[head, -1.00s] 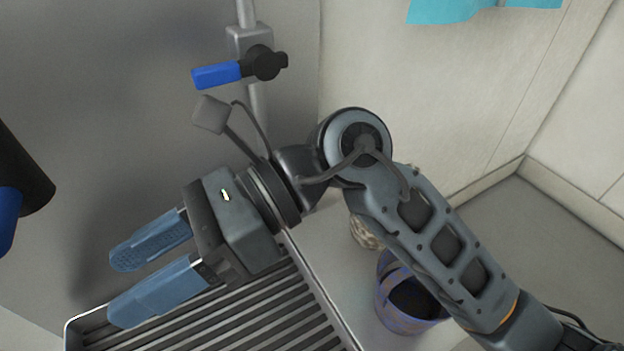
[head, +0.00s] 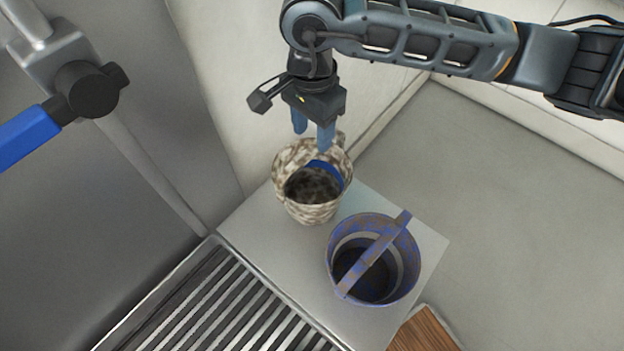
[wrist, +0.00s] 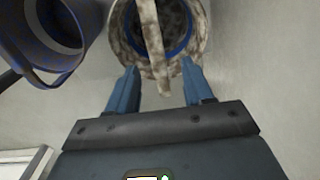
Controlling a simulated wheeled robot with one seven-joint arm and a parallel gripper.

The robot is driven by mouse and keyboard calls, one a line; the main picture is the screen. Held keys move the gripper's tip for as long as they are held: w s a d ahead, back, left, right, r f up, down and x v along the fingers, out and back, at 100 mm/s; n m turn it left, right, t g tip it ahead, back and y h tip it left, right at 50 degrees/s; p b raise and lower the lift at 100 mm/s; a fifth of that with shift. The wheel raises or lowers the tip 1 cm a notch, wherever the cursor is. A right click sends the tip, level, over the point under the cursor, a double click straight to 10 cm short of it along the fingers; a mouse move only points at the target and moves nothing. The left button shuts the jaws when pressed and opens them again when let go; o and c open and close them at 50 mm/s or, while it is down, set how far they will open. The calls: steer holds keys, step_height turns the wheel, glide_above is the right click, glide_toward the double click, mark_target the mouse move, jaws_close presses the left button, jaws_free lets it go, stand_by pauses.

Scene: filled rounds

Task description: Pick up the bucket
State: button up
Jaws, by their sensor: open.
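A mottled beige-brown bucket (head: 306,212) with a blue inner band stands upright on a grey counter (head: 258,230) in the head view. My gripper (head: 312,142) is open at its far rim, fingers pointing down. In the wrist view, the mottled bucket (wrist: 127,38) is straight ahead, and its strap-like handle (wrist: 152,45) reaches down between the open fingers (wrist: 158,68). The fingers do not grip it; contact is unclear. A second bucket (head: 408,250), blue and rusty with its handle (head: 372,258) across the top, stands nearer and to the right. It also shows in the wrist view (wrist: 35,58).
A ribbed metal drainer (head: 215,310) lies at the front left. A metal pipe with a blue-handled valve (head: 88,90) is at the upper left. A wooden board (head: 424,333) shows at the bottom. The wall is close behind the mottled bucket; the floor at right is clear.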

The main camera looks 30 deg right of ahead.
mark_target(312, 148)
steer(key=shift+s+a+f+p, duration=0.1)
steer(key=shift+f+p, duration=0.25)
steer(key=shift+f, duration=1.05)
steer(key=shift+s+a+f+p, duration=0.1)
steer(key=shift+f+p, duration=0.25)
steer(key=shift+f, duration=1)
jaws_close()
